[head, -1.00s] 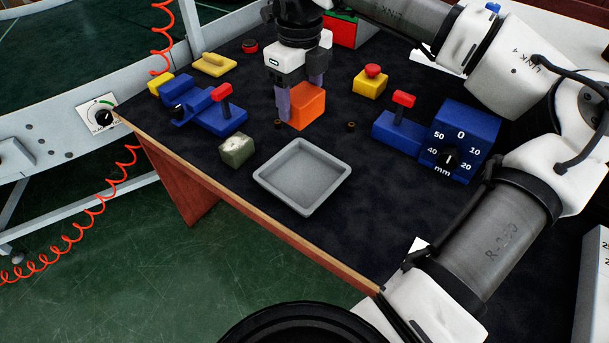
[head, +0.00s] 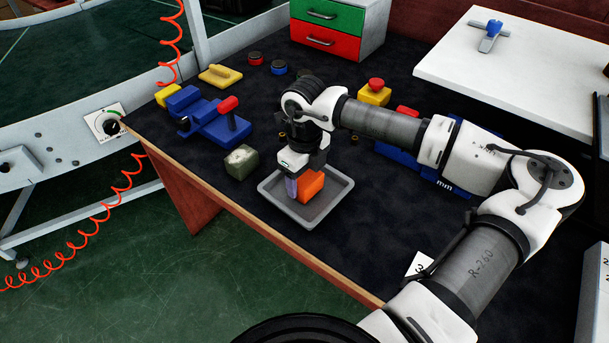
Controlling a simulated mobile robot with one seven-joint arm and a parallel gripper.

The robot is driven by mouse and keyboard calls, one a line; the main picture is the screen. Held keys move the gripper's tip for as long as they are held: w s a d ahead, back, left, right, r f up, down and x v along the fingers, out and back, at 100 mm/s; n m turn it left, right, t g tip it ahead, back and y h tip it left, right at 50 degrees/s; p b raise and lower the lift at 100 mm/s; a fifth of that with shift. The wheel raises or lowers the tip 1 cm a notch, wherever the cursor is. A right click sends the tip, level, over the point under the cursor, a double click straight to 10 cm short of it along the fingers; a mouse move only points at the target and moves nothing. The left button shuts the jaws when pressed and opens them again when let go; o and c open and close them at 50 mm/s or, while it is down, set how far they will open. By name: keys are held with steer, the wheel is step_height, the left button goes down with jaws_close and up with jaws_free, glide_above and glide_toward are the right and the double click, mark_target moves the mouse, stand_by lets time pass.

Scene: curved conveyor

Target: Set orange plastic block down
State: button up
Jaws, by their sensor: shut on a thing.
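The orange plastic block (head: 312,187) is in my gripper (head: 301,188), which is shut on it. My gripper points down over the grey tray (head: 335,207), and the block shows within the tray's rim. I cannot tell whether the block touches the tray floor. One finger shows on the block's left side; the other finger is hidden. The far part of the tray is partly covered by my gripper.
A grey-green block (head: 240,163) stands left of the tray. A blue fixture with a red handle (head: 228,104) is behind it. A yellow box with a red button (head: 375,92) and a green-and-red drawer unit (head: 338,30) stand further back. The table's wooden edge (head: 262,236) runs in front.

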mark_target(304, 175)
steer(key=shift+f+b, duration=0.3)
steer(key=shift+f, duration=0.1)
steer(key=o, duration=1)
steer(key=shift+r, duration=0.1)
steer(key=shift+o, duration=0.2)
steer(key=shift+r, duration=0.15)
step_height(304, 175, up, 12)
